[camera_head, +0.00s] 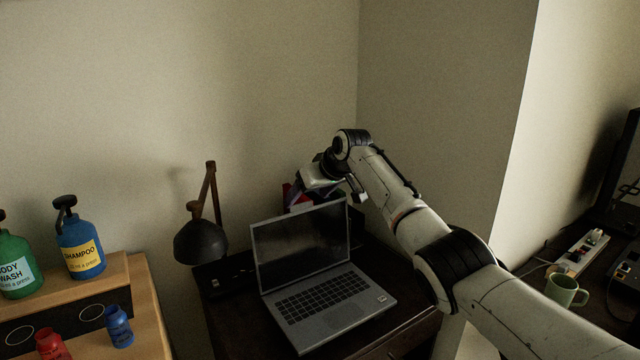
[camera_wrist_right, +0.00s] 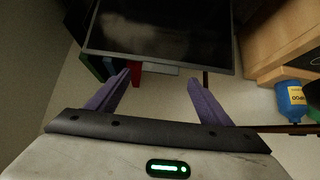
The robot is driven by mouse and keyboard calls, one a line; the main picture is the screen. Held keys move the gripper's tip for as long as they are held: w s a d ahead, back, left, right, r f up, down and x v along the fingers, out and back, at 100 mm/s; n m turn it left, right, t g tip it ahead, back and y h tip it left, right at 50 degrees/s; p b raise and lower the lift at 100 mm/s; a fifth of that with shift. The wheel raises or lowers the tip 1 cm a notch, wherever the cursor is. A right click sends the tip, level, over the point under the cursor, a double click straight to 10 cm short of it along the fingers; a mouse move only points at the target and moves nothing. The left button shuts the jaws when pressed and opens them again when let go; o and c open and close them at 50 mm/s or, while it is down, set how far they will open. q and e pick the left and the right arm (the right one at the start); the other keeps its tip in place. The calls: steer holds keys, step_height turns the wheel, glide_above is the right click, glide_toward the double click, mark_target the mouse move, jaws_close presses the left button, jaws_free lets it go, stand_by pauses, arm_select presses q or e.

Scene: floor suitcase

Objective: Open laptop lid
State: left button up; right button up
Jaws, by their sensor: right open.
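The grey laptop (camera_head: 327,308) stands on the dark desk with its lid (camera_head: 301,244) raised, tilted back and its black screen facing out. The keyboard is exposed. The lid also shows at the top of the right wrist view (camera_wrist_right: 160,32). My right gripper (camera_head: 296,196) is at the lid's top edge in the head view, its fingers partly hidden. In the wrist view its purple fingers (camera_wrist_right: 159,78) are spread with nothing between them, near the lid's edge. I cannot tell whether they touch it. My left gripper is not in view.
A dark desk lamp (camera_head: 201,240) stands left of the laptop. Red and dark upright items (camera_head: 289,192) are behind the lid. A wooden unit (camera_head: 146,300) with shampoo (camera_head: 80,245) and body wash bottles is at left. A green mug (camera_head: 562,290) and power strip (camera_head: 583,252) are at right.

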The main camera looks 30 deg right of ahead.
steer(key=b+v, duration=0.1)
steer(key=v, duration=0.6)
steer(key=shift+s+r, duration=0.2)
steer(key=shift+r, duration=0.15)
steer(key=shift+f, duration=0.15)
steer(key=n+g, duration=0.2)
steer(key=g, duration=0.1)
glide_above(305, 346)
steer(key=s, duration=0.3)
step_height(305, 346, down, 27)
steer(key=shift+d+f, duration=0.1)
steer(key=shift+d, duration=0.05)
steer(key=s+a+f+g, duration=0.1)
steer(key=s+a+f, duration=0.15)
steer(key=s, duration=1.35)
steer(key=s+a+f+g, duration=0.1)
steer(key=s+f, duration=0.2)
steer(key=s, duration=1.2)
steer(key=w+a+f+t+y, duration=0.1)
steer(key=w+a+f+t, duration=0.1)
steer(key=f, duration=0.4)
steer(key=w+a+f+t+y, duration=0.1)
steer(key=w+a+f+t, duration=0.1)
steer(key=f, duration=0.4)
steer(key=shift+a+f+m+t, duration=0.3)
steer(key=shift+a+t, duration=0.1)
steer(key=shift+a, duration=0.25)
steer(key=shift+w, duration=0.1)
